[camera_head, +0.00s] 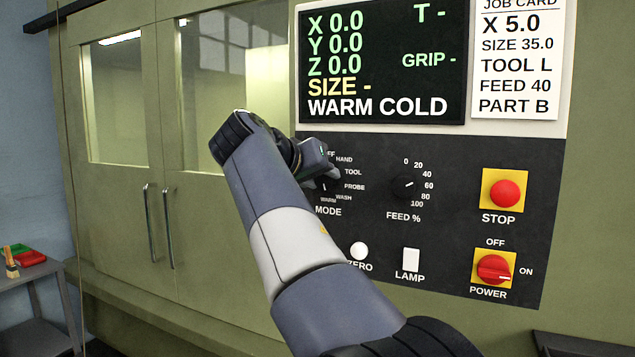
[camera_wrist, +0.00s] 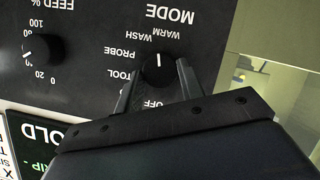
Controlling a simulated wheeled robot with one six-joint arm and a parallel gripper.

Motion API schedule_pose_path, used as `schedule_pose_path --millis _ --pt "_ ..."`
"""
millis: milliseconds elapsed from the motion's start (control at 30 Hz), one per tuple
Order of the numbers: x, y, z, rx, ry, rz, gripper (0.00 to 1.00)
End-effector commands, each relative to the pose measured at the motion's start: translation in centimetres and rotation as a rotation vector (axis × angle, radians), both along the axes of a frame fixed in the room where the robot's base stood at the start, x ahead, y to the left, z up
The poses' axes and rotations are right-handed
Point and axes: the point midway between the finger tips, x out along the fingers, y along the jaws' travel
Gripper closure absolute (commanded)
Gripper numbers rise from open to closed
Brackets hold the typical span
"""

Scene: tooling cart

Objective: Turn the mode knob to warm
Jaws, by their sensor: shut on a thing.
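The mode knob (camera_wrist: 158,73) is a round black knob on the dark panel, with a white pointer line. In the wrist view, which shows the panel upside down, the line points up the picture toward the WARM label (camera_wrist: 166,31). WASH, PROBE and TOOL follow down the left; HAND is hidden. My gripper (camera_wrist: 157,67) is shut on the knob, one finger on each side. In the head view, my gripper (camera_head: 322,172) covers much of the knob (camera_head: 324,187), whose lower part shows by the WARM label (camera_head: 328,199).
The feed knob (camera_head: 404,186) is right of the mode dial. Below are the white zero button (camera_head: 359,251) and lamp switch (camera_head: 411,260). The red stop button (camera_head: 505,194) and power switch (camera_head: 494,269) are farther right. A screen (camera_head: 381,60) above reads WARM COLD.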

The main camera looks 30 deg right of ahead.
Motion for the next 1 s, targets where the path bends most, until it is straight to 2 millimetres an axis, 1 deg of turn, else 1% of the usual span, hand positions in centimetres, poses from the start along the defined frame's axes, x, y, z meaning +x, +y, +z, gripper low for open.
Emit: schedule_pose_path --millis 33,400,600,1000 --pt "-0.06 -0.09 -0.36 0.025 -0.024 -0.002 0.86" --pt "-0.16 -0.16 -0.36 0.142 -0.172 -0.003 0.86" --pt "-0.16 -0.17 -0.31 0.165 -0.202 -0.002 0.86" --pt "-0.14 -0.15 -0.30 0.170 -0.207 -0.002 0.86"
